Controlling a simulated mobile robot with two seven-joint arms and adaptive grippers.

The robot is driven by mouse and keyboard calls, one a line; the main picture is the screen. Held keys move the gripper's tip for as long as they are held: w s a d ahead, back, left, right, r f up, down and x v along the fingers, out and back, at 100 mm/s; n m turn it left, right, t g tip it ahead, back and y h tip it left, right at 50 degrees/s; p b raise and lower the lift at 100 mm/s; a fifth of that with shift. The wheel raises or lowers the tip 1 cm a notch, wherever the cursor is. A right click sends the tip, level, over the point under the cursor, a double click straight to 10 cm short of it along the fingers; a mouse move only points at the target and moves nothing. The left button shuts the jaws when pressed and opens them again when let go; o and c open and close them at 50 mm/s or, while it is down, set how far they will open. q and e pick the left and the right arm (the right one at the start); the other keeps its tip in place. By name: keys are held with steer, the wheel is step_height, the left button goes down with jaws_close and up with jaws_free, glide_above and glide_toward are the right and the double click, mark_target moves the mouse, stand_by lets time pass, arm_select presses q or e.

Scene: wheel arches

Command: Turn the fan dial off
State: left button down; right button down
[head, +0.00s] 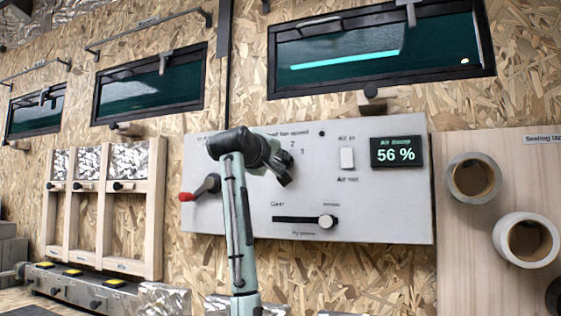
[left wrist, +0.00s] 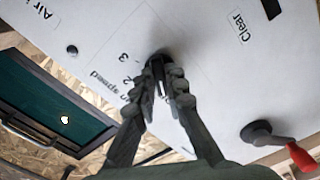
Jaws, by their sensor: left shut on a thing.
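The fan dial (left wrist: 156,62) is a dark knob on the white control panel (head: 360,205), under the "fan speed" label with numbers such as 2 and 3 beside it. In the left wrist view my left gripper (left wrist: 166,78) is shut on the dial, with one finger on each side of it. In the head view the left gripper (head: 283,172) reaches the panel, and my wrist hides the dial. Which number the dial points to cannot be made out. My right gripper is not in view.
A red-handled rotary switch (head: 206,186) sits left of the dial. A slider knob (head: 326,221) lies low on the panel, with a white rocker switch (head: 347,158) and a "56 %" display (head: 396,151) to the right. Tape rolls (head: 474,177) hang farther right.

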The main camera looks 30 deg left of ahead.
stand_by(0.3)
arm_select(q)
steer(key=c, duration=1.6)
jaws_free()
steer(key=shift+o, duration=0.2)
steer(key=v, duration=1.2)
steer(key=shift+f, duration=0.1)
